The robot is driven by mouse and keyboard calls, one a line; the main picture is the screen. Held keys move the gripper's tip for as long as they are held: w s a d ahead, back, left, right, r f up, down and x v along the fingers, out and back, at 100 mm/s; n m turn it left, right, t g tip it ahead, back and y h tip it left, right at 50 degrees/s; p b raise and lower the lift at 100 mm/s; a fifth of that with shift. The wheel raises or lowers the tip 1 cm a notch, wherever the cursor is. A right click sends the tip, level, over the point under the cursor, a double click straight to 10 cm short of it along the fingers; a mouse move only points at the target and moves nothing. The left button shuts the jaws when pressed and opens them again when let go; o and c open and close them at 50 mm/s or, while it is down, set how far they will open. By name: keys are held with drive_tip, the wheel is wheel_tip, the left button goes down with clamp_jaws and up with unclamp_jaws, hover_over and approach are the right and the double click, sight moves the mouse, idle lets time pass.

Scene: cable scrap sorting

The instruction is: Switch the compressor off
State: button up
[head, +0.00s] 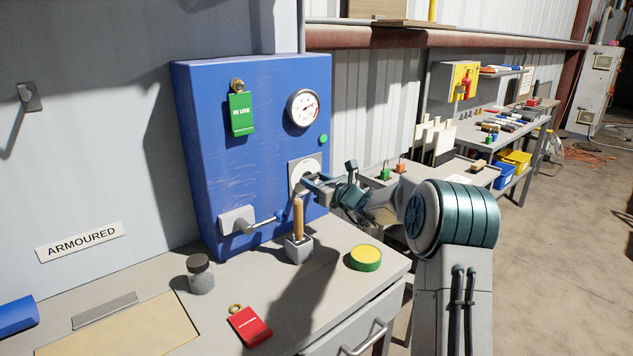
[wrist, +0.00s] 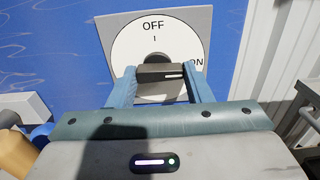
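The rotary switch dial (wrist: 125,45) is white on a grey plate, with OFF at the top and ON at the right. Its dark handle (wrist: 160,72) lies level, and the white mark on it is toward the right, on the ON side. The dial also shows on the blue compressor panel (head: 255,160) in the head view, partly hidden by my gripper (head: 308,183). In the wrist view my gripper (wrist: 160,76) has one finger at each end of the handle, with no gap visible, and appears shut on it.
The panel carries a green tag (head: 240,115), a gauge (head: 303,108), a green light (head: 323,139) and a lever (head: 255,226). A wooden-handled tool (head: 298,218) stands in a holder below my gripper. A green-yellow tin (head: 365,258), dark-lidded jar (head: 200,275) and red tag (head: 250,327) lie on the bench.

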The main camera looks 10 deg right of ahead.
drive_tip(key=shift+c, duration=1.2)
drive_tip(key=shift+f+b, duration=0.15)
drive_tip(key=shift+b, duration=0.4)
drive_tip(key=n+b, duration=1.3)
drive_tip(key=b, duration=0.7)
drive_tip(key=shift+n, duration=0.4)
drive_tip(key=shift+r+n+b, duration=0.2)
drive_tip(key=shift+n+b, duration=1.8)
drive_tip(key=shift+n, duration=0.1)
